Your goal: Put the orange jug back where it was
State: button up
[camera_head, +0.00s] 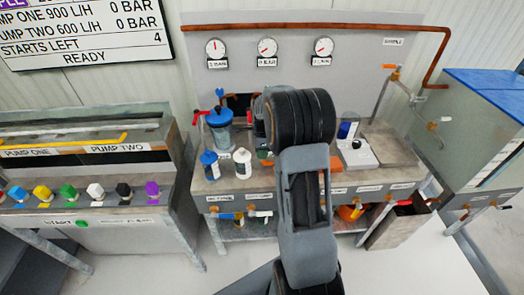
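An orange object (350,212), probably the orange jug, shows on the lower shelf under the bench, right of my arm. It is small and partly covered by the bench front and taps, so I cannot tell its full shape or whether it stands upright. My arm rises through the middle of the view and covers the centre of the bench. My gripper is hidden behind my own arm links, so its fingers and anything in them cannot be seen.
On the bench (225,186) stand a blue-lidded vessel (219,130), a blue bottle (209,165), a white bottle (242,163) and a white scale-like device (357,156). A grey bin (397,226) stands at the bench's right end. Floor in front is clear.

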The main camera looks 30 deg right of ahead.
jog(key=shift+o, duration=1.2)
notch_tip(320, 180, up, 12)
jog(key=shift+d+f, duration=0.1)
jog(key=shift+f, duration=0.15)
jog(key=s+a+r+n+t, duration=0.2)
jog(key=s+a+r+n, duration=0.2)
jog(key=s+a+n, duration=0.6)
jog(key=s+a+f+n, duration=0.2)
jog(key=s+n, duration=0.2)
jog(key=n, duration=0.2)
jog(key=s+a+f+n+t, duration=0.1)
jog(key=s+a+n, duration=0.2)
jog(key=s+n, duration=0.2)
jog(key=shift+s+a+f+n+t, duration=0.3)
jog(key=shift+a+f+n, duration=0.1)
jog(key=shift+n, duration=0.8)
